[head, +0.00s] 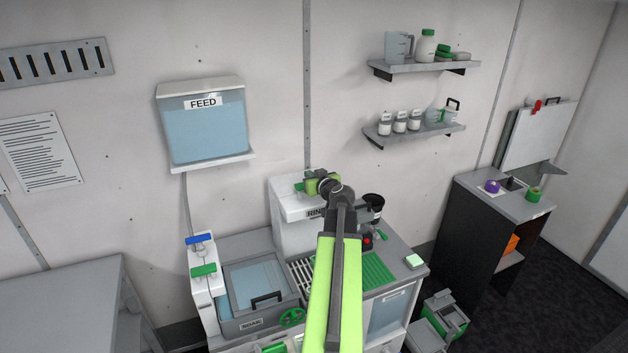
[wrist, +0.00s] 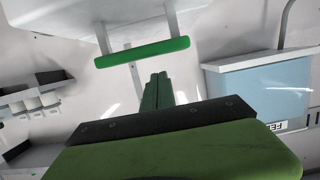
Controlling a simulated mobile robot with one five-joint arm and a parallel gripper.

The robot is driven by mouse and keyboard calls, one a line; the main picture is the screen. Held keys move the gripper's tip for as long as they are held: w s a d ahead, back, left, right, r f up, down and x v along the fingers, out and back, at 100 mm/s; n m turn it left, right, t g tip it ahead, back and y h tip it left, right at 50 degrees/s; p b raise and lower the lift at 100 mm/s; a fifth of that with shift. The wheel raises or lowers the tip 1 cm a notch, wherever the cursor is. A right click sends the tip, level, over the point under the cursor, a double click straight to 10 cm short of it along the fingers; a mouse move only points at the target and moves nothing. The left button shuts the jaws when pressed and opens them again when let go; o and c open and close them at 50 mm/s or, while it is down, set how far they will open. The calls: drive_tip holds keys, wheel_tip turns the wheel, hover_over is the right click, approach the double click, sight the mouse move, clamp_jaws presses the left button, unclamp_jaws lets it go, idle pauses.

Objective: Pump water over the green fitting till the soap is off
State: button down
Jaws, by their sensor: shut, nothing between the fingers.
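The white rinse unit (head: 290,215) stands at the back of the bench, its label partly hidden by my arm. A green bar handle (wrist: 143,53) on two pale rods shows in the wrist view, joined to a white body. My gripper (wrist: 158,78) is shut and empty, its dark green fingers pointing at the bar, just short of it in the picture; I cannot tell whether they touch. In the head view my wrist covers part of the rinse unit's top. I cannot pick out the green fitting for certain, nor see soap or running water; my arm hides part of the bench.
The FEED tank (head: 204,127) hangs on the wall at left. A lidded basin (head: 258,287), a green ribbed mat (head: 372,272) and a dark cup (head: 373,201) are on the bench. Shelves (head: 424,66) are at upper right; a dark cabinet (head: 478,238) stands right.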

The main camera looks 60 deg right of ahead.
sight(314, 200)
drive_tip(key=shift+s+d+f+b, duration=0.1)
drive_tip(key=shift+s+f+b, duration=0.1)
drive_tip(key=shift+f, duration=0.35)
drive_tip(key=shift+s+f+b, duration=0.1)
drive_tip(key=shift+f+b, duration=0.05)
drive_tip(key=shift+f, duration=0.35)
drive_tip(key=shift+s+r, duration=0.1)
drive_tip(key=shift+s, duration=0.45)
drive_tip(key=shift+w, duration=0.2)
drive_tip(key=shift+s+d+f+b, duration=0.15)
drive_tip(key=shift+s+f+b, duration=0.05)
drive_tip(key=shift+f+b, duration=0.25)
wheel_tip(314, 200, down, 4)
drive_tip(key=b, duration=0.3)
drive_tip(key=shift+r, duration=0.35)
drive_tip(key=shift+r, duration=0.1)
